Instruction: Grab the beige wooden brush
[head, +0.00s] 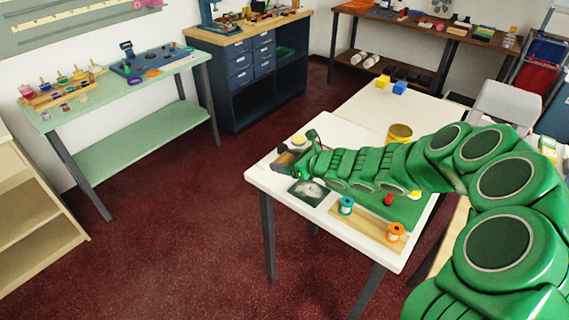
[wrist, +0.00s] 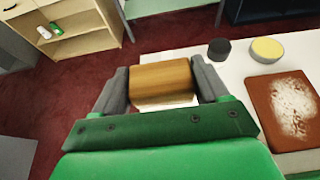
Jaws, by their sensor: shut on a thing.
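The wooden brush (wrist: 162,82) shows in the wrist view as a tan-brown block with visible grain. It lies between the two grey fingers of my gripper (wrist: 160,90), which press on its left and right ends. A pale patch shows just below the wood; I cannot tell whether it is bristles or tabletop. In the head view my green arm reaches to the far left corner of the white table (head: 262,178), and I cannot make out the brush there. Whether it is clear of the table I cannot tell.
On the white table are a brown board with a white patch (wrist: 290,105), a dark round jar (wrist: 219,48), a yellow-topped tin (wrist: 266,49), teal (head: 346,205) and orange (head: 395,232) spools and a yellow can (head: 400,132). Open red floor (head: 190,240) lies left.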

